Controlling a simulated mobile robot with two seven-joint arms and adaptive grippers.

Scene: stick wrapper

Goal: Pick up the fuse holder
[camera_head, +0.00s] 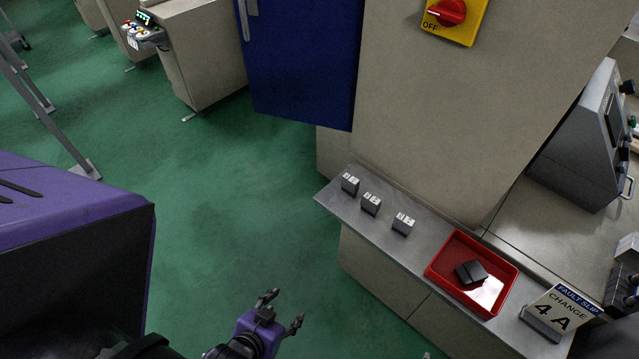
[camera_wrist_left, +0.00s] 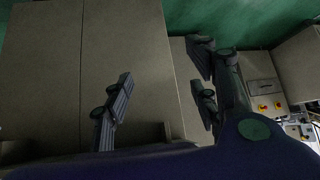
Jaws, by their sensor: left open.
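A black block (camera_head: 471,272), likely the fuse holder, lies in a red tray (camera_head: 433,270) on the grey shelf at right in the head view. My left gripper (camera_head: 284,309) is open and empty at the bottom centre, over the green floor and to the left of the shelf, well apart from the tray. A small grey tip at the head view's bottom edge, possibly my right gripper (camera_head: 427,355), is nearly all cut off.
Three small grey blocks with white labels (camera_head: 371,203) stand on the shelf (camera_head: 333,196). A "CHANGE 4 A" sign (camera_head: 558,312) stands right of the tray. A beige cabinet (camera_head: 440,110) rises behind the shelf.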

